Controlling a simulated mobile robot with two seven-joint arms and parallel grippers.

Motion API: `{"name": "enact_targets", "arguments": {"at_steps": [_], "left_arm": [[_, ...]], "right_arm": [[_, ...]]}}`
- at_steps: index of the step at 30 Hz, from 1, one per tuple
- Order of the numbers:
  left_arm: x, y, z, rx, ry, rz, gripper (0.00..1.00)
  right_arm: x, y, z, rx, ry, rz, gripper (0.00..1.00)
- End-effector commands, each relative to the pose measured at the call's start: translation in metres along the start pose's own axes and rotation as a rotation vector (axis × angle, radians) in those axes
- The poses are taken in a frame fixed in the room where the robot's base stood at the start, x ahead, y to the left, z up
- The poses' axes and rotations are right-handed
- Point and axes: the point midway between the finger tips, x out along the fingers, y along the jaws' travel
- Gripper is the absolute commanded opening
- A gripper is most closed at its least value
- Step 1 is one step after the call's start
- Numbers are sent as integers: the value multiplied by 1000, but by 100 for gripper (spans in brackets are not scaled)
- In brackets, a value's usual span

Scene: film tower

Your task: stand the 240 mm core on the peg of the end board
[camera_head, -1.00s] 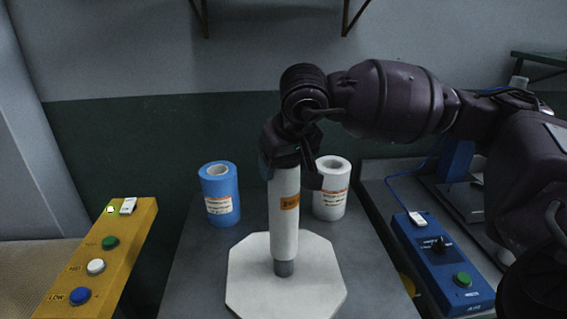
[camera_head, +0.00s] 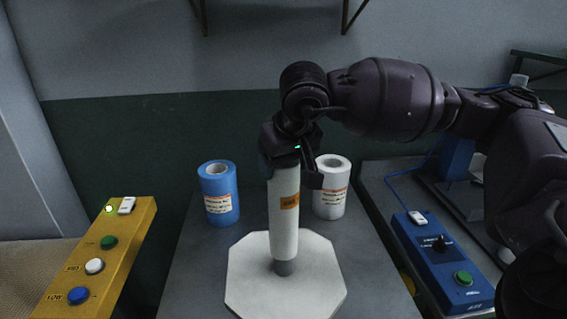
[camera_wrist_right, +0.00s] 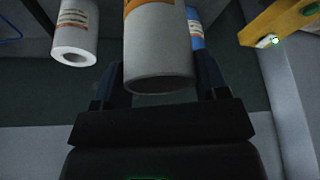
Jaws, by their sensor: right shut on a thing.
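The core is a tall white tube (camera_head: 284,225) with an orange label, upright above the middle of the end board. The end board (camera_head: 320,290) is a pale octagonal plate on the grey table. A short grey peg (camera_head: 284,268) shows between the tube's lower end and the board; whether the tube surrounds its top cannot be told. My right gripper (camera_head: 290,165) is shut on the core near its top. In the right wrist view the core (camera_wrist_right: 158,55) sits between the two fingers (camera_wrist_right: 162,85). My left gripper is not in view.
A blue roll (camera_head: 219,200) and a white roll (camera_head: 331,200) stand behind the board, left and right of the core. A yellow button box (camera_head: 120,240) is at left, a blue control box (camera_head: 450,275) at right. The wall lies behind.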

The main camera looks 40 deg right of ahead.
Motion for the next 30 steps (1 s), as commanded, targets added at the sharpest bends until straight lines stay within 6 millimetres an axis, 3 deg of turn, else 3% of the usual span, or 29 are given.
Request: {"name": "enact_targets", "arguments": {"at_steps": [30], "left_arm": [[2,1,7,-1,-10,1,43]], "right_arm": [[2,0,0,0,1,0,20]]}}
